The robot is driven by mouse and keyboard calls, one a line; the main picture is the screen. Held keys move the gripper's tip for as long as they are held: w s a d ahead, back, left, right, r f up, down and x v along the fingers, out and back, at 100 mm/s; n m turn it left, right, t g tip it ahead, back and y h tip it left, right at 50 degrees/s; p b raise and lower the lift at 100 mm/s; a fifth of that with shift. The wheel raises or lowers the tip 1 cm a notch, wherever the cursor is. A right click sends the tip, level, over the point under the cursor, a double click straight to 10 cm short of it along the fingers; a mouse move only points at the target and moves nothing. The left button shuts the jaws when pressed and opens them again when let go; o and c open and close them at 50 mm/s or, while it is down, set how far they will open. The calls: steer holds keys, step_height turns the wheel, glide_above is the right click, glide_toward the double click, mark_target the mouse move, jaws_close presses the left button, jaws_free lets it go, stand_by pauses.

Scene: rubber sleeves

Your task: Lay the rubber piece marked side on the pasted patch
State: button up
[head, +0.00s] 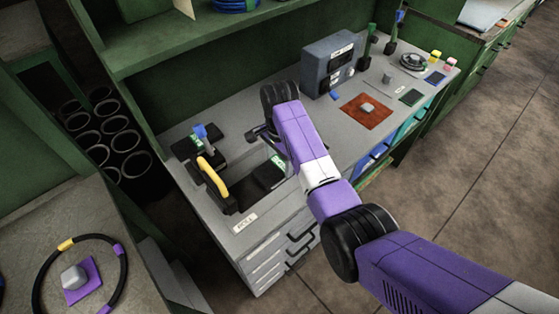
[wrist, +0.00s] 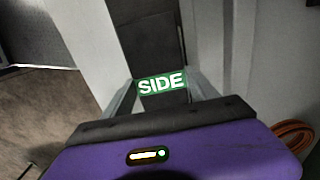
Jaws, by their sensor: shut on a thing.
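My gripper (wrist: 160,92) is shut on a dark rubber piece (wrist: 152,35) with a green label reading SIDE between the fingers in the wrist view. In the head view my purple arm reaches over the grey bench and hides most of the gripper. A dark piece with a green label (head: 268,177) shows just below it there; it looks like the held one, but its contact with the bench is unclear. A red-brown square (head: 349,107) with a small grey block on it lies further right. I cannot tell which surface is the pasted patch.
Another dark piece with a green label (head: 190,148) and a yellow-handled tool (head: 212,175) are left on the bench. A grey box (head: 327,62) stands at the back. Small dark squares (head: 411,97) lie right. A side table with a black ring (head: 40,275) is at lower left.

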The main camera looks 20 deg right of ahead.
mark_target(279, 164)
steer(key=shift+f, duration=0.1)
steer(key=o, duration=1.9)
steer(key=shift+c, duration=0.2)
step_height(279, 164, up, 12)
steer(key=p, duration=0.1)
steer(key=shift+p, duration=0.3)
